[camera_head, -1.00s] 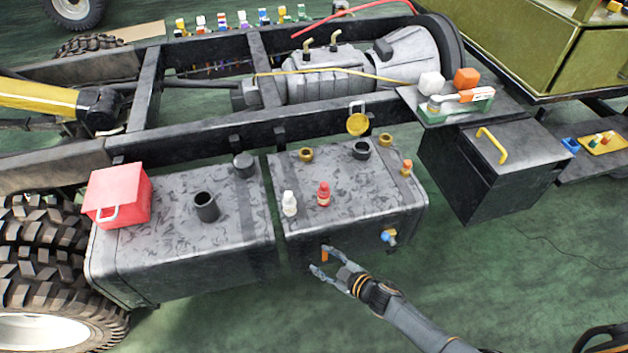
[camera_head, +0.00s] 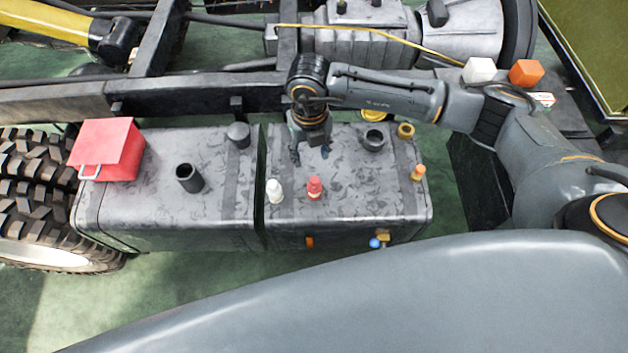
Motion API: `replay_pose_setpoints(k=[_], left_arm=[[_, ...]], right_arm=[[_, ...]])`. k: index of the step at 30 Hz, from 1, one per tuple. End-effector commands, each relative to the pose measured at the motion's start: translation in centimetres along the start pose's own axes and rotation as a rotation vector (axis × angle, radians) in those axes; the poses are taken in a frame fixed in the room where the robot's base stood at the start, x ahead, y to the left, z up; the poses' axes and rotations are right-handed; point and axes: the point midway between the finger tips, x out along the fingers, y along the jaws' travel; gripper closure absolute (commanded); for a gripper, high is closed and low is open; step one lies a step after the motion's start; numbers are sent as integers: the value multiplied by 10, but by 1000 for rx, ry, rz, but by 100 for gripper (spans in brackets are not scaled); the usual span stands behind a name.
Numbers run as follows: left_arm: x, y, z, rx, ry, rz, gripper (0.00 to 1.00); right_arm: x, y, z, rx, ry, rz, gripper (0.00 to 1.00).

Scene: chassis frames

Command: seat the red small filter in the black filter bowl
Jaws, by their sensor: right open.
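The red small filter (camera_head: 314,188) stands upright on top of the right grey tank (camera_head: 350,203), beside a white one (camera_head: 275,191). An open black cup (camera_head: 373,139) sits at the back right of this tank. Another black cup (camera_head: 189,178) stands on the left tank. I cannot tell which of the two is the filter bowl; neither shows anything red in it. My right gripper (camera_head: 311,153) points down over the back of the right tank, open and empty, behind the red filter and left of the nearer cup. My left gripper is out of view.
A red box (camera_head: 107,149) sits on the left tank (camera_head: 150,215). A brass ring (camera_head: 405,130) and an orange-topped fitting (camera_head: 417,173) stand at the right tank's right side. White (camera_head: 479,70) and orange (camera_head: 525,73) blocks lie behind my right arm.

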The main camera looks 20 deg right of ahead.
Motion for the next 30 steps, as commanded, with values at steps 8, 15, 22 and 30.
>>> replay_pose_setpoints(k=[8,15,22,30], left_arm=[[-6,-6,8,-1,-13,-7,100],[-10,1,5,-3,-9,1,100],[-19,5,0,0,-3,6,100],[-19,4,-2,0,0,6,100]], right_arm=[[51,0,-1,0,4,2,50],[68,-2,-2,0,4,3,50],[102,-7,-3,0,4,3,50],[114,-7,-3,-2,3,4,50]])
